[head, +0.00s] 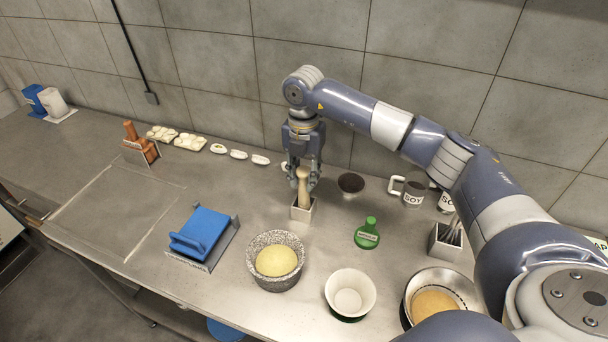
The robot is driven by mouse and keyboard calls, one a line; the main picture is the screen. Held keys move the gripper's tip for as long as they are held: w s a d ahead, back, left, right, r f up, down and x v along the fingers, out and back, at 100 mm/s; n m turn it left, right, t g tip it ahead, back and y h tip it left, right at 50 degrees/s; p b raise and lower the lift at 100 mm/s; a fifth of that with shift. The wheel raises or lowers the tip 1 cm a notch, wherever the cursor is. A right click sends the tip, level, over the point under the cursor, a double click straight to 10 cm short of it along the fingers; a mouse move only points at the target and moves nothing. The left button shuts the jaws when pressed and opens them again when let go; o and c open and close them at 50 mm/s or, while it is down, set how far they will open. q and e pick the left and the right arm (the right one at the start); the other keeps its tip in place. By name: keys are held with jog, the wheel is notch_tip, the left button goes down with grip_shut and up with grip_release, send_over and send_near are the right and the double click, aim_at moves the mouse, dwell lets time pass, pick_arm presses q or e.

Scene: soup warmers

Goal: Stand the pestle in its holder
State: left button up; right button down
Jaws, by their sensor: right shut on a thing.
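The pestle (303,190) is pale wood and stands upright, its lower end inside a small square metal holder (302,212) on the counter. My right gripper (303,182) comes down from above and is shut on the upper part of the pestle. The lowest part of the pestle is hidden by the holder's walls. My left gripper does not show.
A grey stone bowl with yellow contents (259,275) stands in front of the holder. A white bowl (350,292), a green item (367,234) and a dark bowl (351,183) are to the right.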

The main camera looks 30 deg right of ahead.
jog(key=shift+f, duration=0.2)
jog(key=c, duration=1.2)
grip_release()
jog(key=shift+o, duration=0.2)
notch_tip(320, 180, up, 12)
